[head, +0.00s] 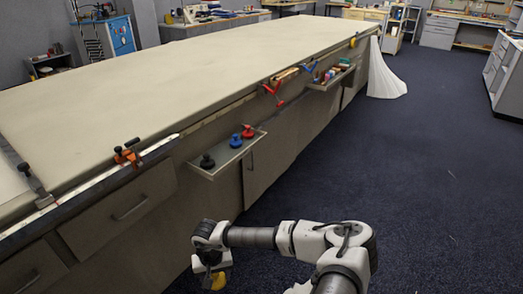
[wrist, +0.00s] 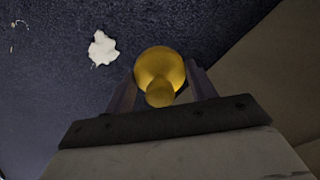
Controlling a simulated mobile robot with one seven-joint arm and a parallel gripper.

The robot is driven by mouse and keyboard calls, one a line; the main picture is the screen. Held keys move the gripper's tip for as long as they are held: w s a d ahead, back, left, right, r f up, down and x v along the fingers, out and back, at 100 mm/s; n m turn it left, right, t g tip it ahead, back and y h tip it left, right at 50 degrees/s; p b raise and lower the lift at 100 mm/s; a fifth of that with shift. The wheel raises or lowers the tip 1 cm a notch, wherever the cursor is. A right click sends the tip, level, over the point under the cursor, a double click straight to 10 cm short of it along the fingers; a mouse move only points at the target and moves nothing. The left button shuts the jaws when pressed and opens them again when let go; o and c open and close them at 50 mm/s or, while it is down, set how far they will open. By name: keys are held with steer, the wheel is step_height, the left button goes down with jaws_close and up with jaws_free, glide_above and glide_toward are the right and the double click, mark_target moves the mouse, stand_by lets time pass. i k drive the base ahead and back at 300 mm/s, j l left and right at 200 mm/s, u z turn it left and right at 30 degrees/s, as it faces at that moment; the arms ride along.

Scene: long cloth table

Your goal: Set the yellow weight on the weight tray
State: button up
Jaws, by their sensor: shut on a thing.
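The yellow weight (wrist: 159,68) is held between the fingers of my gripper (wrist: 162,84), its round knob towards the wrist camera. In the head view the yellow weight (head: 218,281) hangs under my gripper (head: 210,268), in front of the table's side and lower in the picture than the tray. The weight tray (head: 207,172) is a small grey shelf fixed to the table's side. A black weight (head: 207,161), a blue weight (head: 236,141) and a red weight (head: 248,132) stand on it, with a bare stretch between black and blue.
The long cloth table (head: 180,85) runs along the left. A second shelf (head: 330,80) with small coloured items is farther along it. An orange clamp (head: 128,154) sits on the table's edge. A white patch (wrist: 102,48) lies on the dark floor. The floor at right is open.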

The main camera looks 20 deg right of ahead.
mark_target(222, 155)
steer(key=i+j+z, duration=0.45)
steer(key=i+j, duration=0.35)
